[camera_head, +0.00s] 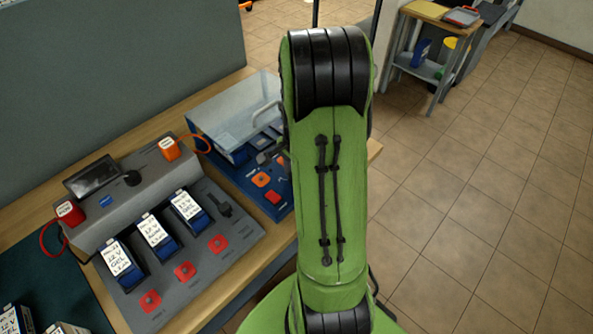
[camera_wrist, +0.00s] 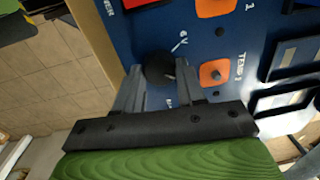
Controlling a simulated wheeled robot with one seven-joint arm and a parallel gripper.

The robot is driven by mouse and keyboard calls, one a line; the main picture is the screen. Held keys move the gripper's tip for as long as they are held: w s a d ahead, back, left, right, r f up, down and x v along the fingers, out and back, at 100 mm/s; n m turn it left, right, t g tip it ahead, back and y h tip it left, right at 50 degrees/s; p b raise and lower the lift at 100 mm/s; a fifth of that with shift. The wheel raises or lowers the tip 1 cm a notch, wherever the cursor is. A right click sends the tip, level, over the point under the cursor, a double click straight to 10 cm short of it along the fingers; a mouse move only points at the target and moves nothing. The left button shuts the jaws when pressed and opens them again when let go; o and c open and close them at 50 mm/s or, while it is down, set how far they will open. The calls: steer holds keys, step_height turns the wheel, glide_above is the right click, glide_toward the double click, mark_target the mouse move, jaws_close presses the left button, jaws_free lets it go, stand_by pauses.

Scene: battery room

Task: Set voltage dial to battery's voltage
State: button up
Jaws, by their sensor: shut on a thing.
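In the wrist view my gripper (camera_wrist: 159,76) has its two grey fingers on either side of a round black dial (camera_wrist: 158,66) on a blue panel (camera_wrist: 200,20), shut on it. A "6 V" marking is beside the dial; another marking by the fingers is partly covered. In the head view the blue unit (camera_head: 222,157) stands behind my green arm, which hides the dial. Three labelled batteries (camera_head: 155,236) stand in a grey charger (camera_head: 205,258); the left label seems to read 12 V.
More batteries (camera_head: 15,318) lie on a dark mat at the lower left. A grey partition (camera_head: 110,70) stands behind. Tiled floor at right is clear.

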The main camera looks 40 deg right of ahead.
steer(key=o, duration=1.1)
steer(key=shift+c, duration=0.2)
step_height(320, 180, up, 16)
steer(key=p, duration=0.4)
steer(key=shift+s, duration=0.45)
steer(key=shift+f, duration=0.1)
steer(key=s+a+r+n+t, duration=0.2)
steer(key=s+a+n, duration=0.3)
steer(key=a+n, duration=0.4)
steer(key=s+a+r+n+t, duration=0.3)
steer(key=s+a+r+n, duration=0.1)
steer(key=a+n, duration=0.5)
steer(key=shift+s+a+r, duration=0.25)
steer(key=shift+s+a, duration=0.55)
steer(key=shift+a, duration=0.3)
